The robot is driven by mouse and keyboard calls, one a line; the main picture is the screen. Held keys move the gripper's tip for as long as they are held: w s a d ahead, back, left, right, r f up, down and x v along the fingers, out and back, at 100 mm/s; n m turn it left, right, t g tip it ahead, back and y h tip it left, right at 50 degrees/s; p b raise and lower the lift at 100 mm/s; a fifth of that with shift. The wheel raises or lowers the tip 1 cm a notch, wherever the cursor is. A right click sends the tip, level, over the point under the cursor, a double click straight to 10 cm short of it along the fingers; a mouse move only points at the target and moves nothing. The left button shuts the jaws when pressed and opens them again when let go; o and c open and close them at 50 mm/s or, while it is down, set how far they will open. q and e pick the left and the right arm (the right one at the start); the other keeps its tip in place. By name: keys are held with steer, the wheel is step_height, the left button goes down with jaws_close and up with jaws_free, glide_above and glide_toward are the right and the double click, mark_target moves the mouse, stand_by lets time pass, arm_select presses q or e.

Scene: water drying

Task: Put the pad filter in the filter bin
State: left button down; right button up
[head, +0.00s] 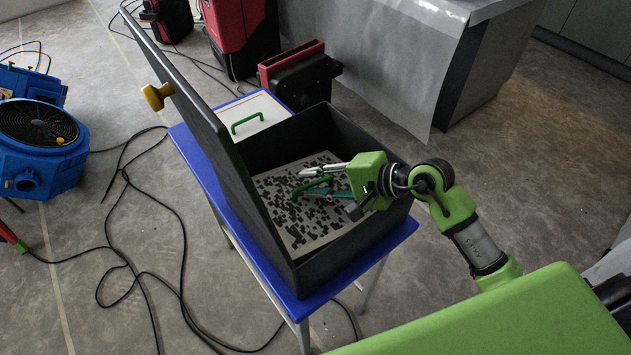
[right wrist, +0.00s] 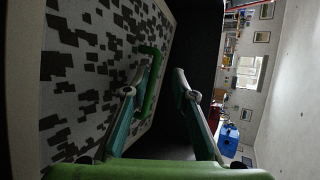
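The pad filter (head: 285,185), a pale square pad with dark specks and a green handle (head: 311,187), lies inside the open black filter bin (head: 370,245). The speckled pad also shows in the right wrist view (right wrist: 85,60), with its green handle (right wrist: 152,85) close beside the left finger. My right gripper (head: 308,181) is over the pad inside the bin, at the handle. Its two fingers are apart in the right wrist view (right wrist: 158,85), and the handle does not appear clamped between them. My left gripper is not in view.
The bin's lid (head: 195,120) with a yellow knob (head: 156,96) stands raised on the left. The bin sits on a blue table (head: 203,167) beside a white panel (head: 255,107) with a green handle. A blue fan (head: 40,145) and loose black cables lie on the floor at left.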

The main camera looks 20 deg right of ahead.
steer(key=shift+s+a+f, duration=0.1)
steer(key=shift+s+f, duration=0.25)
steer(key=shift+f, duration=0.5)
steer(key=shift+r, duration=0.2)
steer(key=shift+w+r+p, duration=0.15)
steer(key=shift+r+p, duration=0.5)
steer(key=shift+p, duration=0.6)
steer(key=shift+s+d+b, duration=0.55)
steer(key=shift+d+b, duration=0.25)
steer(key=b+v, duration=0.1)
steer(key=v, duration=0.3)
steer(key=b+v, duration=0.1)
steer(key=v, duration=0.4)
steer(key=shift+w+a+r, duration=0.1)
steer(key=shift+w+r, duration=0.15)
steer(key=shift+r, duration=0.05)
steer(key=shift+s+d+r, duration=0.4)
steer(key=shift+r, duration=0.2)
